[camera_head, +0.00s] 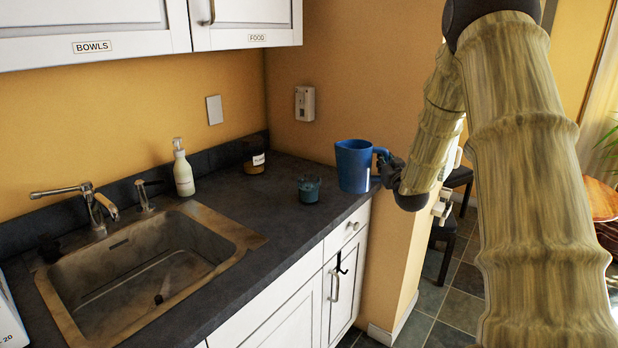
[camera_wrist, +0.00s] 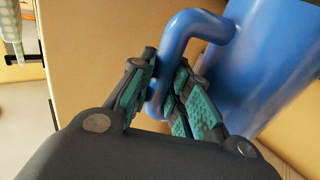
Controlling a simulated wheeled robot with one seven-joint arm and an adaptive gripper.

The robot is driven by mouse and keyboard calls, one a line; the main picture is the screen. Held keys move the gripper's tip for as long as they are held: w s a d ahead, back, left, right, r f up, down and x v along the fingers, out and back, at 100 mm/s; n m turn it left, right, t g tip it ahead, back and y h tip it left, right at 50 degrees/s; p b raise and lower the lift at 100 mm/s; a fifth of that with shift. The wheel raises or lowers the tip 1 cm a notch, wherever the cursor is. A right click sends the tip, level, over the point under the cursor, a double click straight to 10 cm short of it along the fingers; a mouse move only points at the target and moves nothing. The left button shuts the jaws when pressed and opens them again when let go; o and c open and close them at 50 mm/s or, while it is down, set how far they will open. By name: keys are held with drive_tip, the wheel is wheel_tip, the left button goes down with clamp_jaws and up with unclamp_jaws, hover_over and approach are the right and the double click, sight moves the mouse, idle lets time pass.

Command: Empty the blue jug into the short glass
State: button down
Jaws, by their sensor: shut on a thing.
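The blue jug (camera_head: 354,166) is held upright or nearly so by my gripper (camera_head: 385,168), near the right edge of the dark counter. In the wrist view, my gripper (camera_wrist: 163,92) is shut on the handle of the blue jug (camera_wrist: 268,65); the jug's body fills the upper right. The jug's contents are not visible. A short glass (camera_head: 309,188), dark teal-looking, stands on the counter just left of the jug, apart from it. I cannot tell whether the glass holds anything.
The dark counter (camera_head: 290,222) has free room between the glass and the sink (camera_head: 150,270). A white soap bottle (camera_head: 183,170) and a dark jar (camera_head: 254,158) stand toward the wall. Wall cabinets (camera_head: 245,22) hang above. A wall outlet (camera_head: 305,103) is behind.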

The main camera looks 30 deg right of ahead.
drive_tip(key=shift+s+d+r+p, duration=0.4)
drive_tip(key=shift+s+d+r, duration=0.05)
drive_tip(key=shift+d+r, duration=0.15)
drive_tip(key=shift+s+d+r+p, duration=0.35)
drive_tip(key=shift+s+d+r, duration=0.05)
drive_tip(key=shift+d+r, duration=0.2)
drive_tip(key=shift+f, duration=0.1)
